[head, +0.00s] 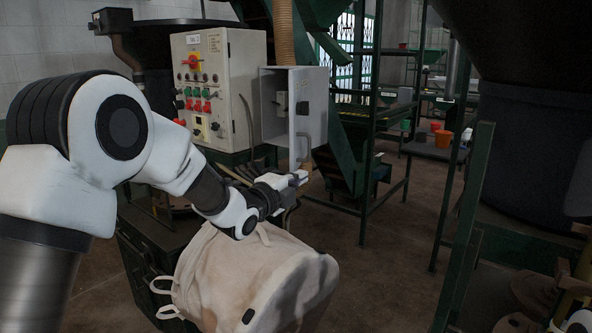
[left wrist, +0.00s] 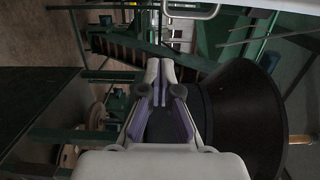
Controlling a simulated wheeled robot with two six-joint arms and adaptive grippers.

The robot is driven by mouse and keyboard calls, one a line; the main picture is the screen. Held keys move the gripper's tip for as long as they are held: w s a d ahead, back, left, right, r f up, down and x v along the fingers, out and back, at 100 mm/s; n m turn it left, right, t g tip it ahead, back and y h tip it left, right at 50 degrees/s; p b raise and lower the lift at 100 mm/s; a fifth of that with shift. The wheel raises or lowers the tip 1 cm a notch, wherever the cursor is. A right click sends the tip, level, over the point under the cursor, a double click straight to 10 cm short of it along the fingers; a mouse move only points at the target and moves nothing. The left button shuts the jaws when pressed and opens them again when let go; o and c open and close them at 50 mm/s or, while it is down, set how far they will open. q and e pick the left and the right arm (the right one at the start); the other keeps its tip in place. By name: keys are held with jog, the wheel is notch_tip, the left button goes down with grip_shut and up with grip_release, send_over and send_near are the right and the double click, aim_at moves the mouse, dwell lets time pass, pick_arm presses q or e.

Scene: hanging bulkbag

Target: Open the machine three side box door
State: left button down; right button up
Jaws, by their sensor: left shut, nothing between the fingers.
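The grey side box (head: 309,92) is in the middle of the head view, to the right of the control panel. Small fittings show on it, and a curved handle (head: 303,148) is low on its front. I cannot tell for certain how far its door stands open. My left gripper (head: 303,176) is shut and empty, just below the handle and apparently apart from it. In the left wrist view the shut fingers (left wrist: 160,66) point up the picture, and a pale metal loop (left wrist: 190,14), probably the handle, lies ahead of them. I cannot make out my right gripper.
The control panel (head: 211,88) with coloured buttons stands left of the box. A pale bulk bag (head: 265,285) is below my left arm. A green frame (head: 468,225) and a dark hopper (head: 525,130) stand at the right. Floor (head: 390,270) is clear between.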

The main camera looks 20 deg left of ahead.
aim_at(294, 169)
pick_arm(q)
jog(key=w+a+p, duration=0.1)
jog(key=w, duration=0.1)
jog(key=w+p, duration=0.2)
jog(key=w+a+p, duration=0.1)
jog(key=w, duration=0.1)
jog(key=shift+w+a, duration=0.1)
jog(key=shift+a, duration=0.5)
jog(key=shift+d+f, duration=0.1)
jog(key=shift+d, duration=0.2)
jog(key=shift+a+f, duration=0.1)
jog(key=shift+a, duration=0.15)
jog(key=a+b, duration=0.2)
jog(key=a, duration=0.3)
jog(key=shift+a, duration=0.15)
jog(key=shift+r, duration=0.2)
